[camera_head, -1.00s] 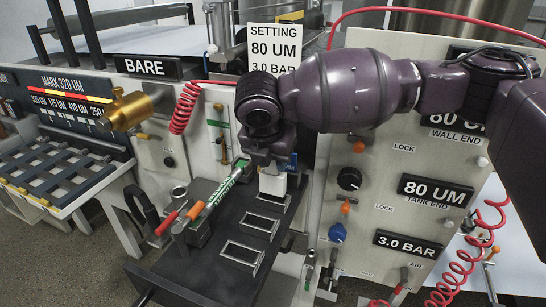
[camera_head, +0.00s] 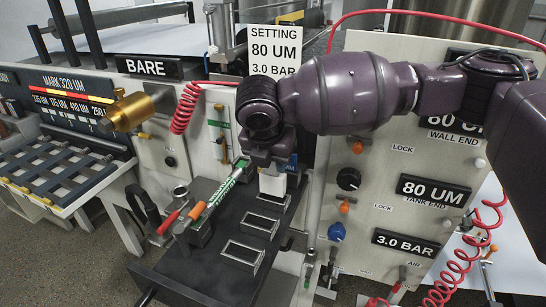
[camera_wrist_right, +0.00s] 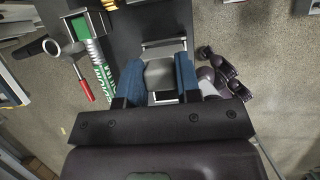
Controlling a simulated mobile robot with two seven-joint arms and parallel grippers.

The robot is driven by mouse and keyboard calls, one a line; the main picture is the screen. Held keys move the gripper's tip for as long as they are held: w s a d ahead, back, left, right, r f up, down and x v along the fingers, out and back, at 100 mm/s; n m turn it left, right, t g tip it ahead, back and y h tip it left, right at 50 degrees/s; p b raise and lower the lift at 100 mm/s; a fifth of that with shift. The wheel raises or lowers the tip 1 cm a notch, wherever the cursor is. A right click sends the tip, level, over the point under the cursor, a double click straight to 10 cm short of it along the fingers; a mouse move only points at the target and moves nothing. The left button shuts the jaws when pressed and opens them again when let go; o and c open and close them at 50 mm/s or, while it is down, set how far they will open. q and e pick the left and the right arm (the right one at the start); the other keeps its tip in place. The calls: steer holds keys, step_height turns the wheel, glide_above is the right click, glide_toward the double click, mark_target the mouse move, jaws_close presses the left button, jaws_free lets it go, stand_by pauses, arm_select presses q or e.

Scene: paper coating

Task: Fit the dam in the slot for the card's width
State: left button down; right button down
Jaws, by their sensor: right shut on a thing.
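My right gripper (camera_wrist_right: 160,78) has blue fingers shut on the pale grey dam (camera_wrist_right: 160,73). In the head view the dam (camera_head: 272,186) hangs below the gripper (camera_head: 271,168) at the far end of the dark bench (camera_head: 205,264). It looks upright, over or in the farthest slot frame (camera_head: 268,203); I cannot tell whether it is seated. Two more metal slot frames, a middle one (camera_head: 259,223) and a near one (camera_head: 242,253), look empty. A card (camera_head: 277,49) reads "SETTING 80 UM 3.0 BAR"; I can read no width on it. My left gripper is not in view.
A green-and-white tube (camera_head: 222,187) and a red-handled tool (camera_head: 168,223) lie left of the slots. The control panel (camera_head: 390,120) with knobs and readouts stands close on the right. A slotted rack (camera_head: 60,170) is at the left. The bench's near end is clear.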

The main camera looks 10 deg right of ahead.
mark_target(273, 174)
stand_by(0.5)
stand_by(0.3)
steer(key=shift+p, duration=0.85)
steer(key=shift+f, duration=0.2)
steer(key=shift+f, duration=0.95)
steer(key=shift+f, duration=0.75)
